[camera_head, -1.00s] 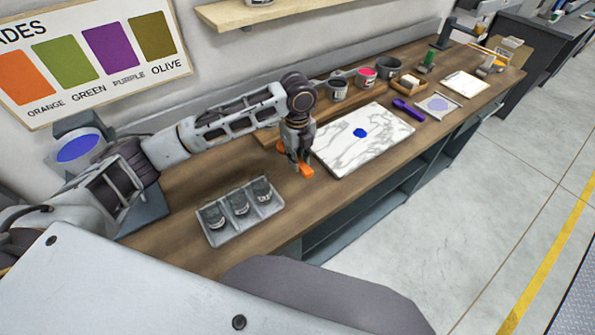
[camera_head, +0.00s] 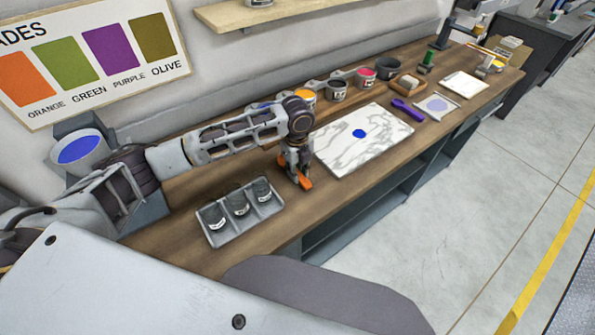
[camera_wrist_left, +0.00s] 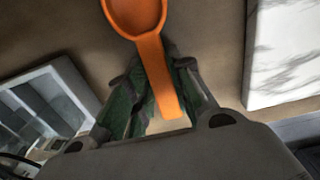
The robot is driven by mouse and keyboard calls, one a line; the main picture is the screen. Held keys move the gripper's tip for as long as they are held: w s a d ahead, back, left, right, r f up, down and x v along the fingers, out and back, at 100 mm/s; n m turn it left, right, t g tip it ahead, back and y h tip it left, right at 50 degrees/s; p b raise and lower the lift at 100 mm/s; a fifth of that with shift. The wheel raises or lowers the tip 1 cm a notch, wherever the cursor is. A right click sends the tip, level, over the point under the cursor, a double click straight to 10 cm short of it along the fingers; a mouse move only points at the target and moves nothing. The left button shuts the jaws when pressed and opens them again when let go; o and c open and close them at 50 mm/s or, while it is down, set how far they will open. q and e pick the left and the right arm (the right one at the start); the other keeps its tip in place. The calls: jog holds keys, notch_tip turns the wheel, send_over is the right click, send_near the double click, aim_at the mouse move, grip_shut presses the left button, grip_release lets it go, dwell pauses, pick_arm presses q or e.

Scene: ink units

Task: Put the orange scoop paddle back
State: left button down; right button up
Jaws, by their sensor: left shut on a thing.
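The orange scoop paddle (camera_wrist_left: 154,62) is in my left gripper (camera_wrist_left: 156,98), with its round bowl end pointing to the top of the left wrist view and its handle between the fingers. In the head view the scoop paddle (camera_head: 305,184) shows as a small orange patch at the tips of my left gripper (camera_head: 297,178). The gripper is shut on it, low over the wooden bench between the grey tray and the marble slab. I cannot tell whether the scoop touches the bench. My right gripper is not in view.
A grey tray (camera_head: 243,233) with several dark cups stands left of the gripper. A marble slab (camera_head: 338,164) with a blue blob lies to the right. Behind are paint cans (camera_head: 337,91), a purple scoop (camera_head: 408,110) and a wooden box (camera_head: 409,87). The bench front edge is near.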

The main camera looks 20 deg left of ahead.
aim_at(298, 172)
pick_arm(q)
jog(key=shift+f, duration=0.25)
jog(key=c, duration=1.3)
grip_release()
jog(key=shift+o, duration=0.2)
notch_tip(298, 172, up, 12)
jog(key=b, duration=0.1)
